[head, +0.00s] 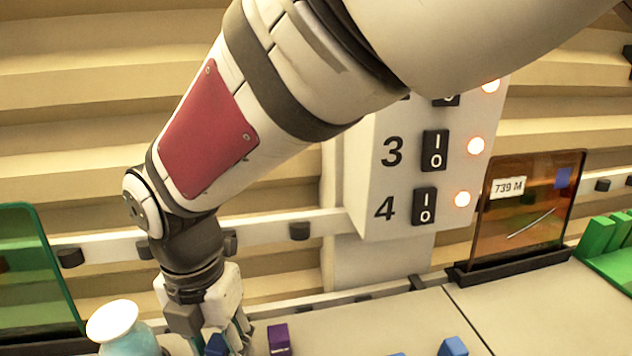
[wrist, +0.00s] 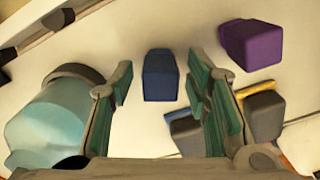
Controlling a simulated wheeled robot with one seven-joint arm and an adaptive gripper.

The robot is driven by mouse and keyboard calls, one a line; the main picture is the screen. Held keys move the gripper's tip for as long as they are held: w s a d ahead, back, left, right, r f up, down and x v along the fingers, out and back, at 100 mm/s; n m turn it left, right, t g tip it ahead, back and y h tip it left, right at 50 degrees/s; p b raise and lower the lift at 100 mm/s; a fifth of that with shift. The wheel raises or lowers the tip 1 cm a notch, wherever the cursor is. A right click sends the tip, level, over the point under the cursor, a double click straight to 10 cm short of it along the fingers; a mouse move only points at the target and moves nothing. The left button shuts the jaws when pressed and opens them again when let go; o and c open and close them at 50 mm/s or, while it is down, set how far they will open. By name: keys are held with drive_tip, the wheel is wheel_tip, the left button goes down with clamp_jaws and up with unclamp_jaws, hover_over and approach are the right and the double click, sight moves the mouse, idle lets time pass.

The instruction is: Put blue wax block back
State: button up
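A dark blue block (wrist: 161,76) lies on the pale surface in the wrist view, between and just beyond my fingertips. A gap shows on both sides of it. My gripper (wrist: 158,90) is open and points down at the block. In the head view my gripper (head: 222,338) is low over the counter, and a blue block (head: 216,345) shows partly behind its fingers. Two other blue blocks lie to the right: one (head: 453,346) at the bottom edge, and another (head: 398,354) almost cut off by it. Which blue block is wax cannot be told.
A purple block (head: 279,338) stands close right of my gripper. A pale blue jar (head: 122,335) stands close on the left. A grey object with a yellow strip (wrist: 264,112) is beside the right finger. A switch panel (head: 412,170) and amber pane (head: 525,215) stand behind.

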sight(216, 342)
wheel_tip(216, 342, up, 12)
drive_tip(key=b, duration=0.2)
drive_tip(key=shift+r, duration=0.2)
drive_tip(key=shift+a, duration=0.1)
idle(0.3)
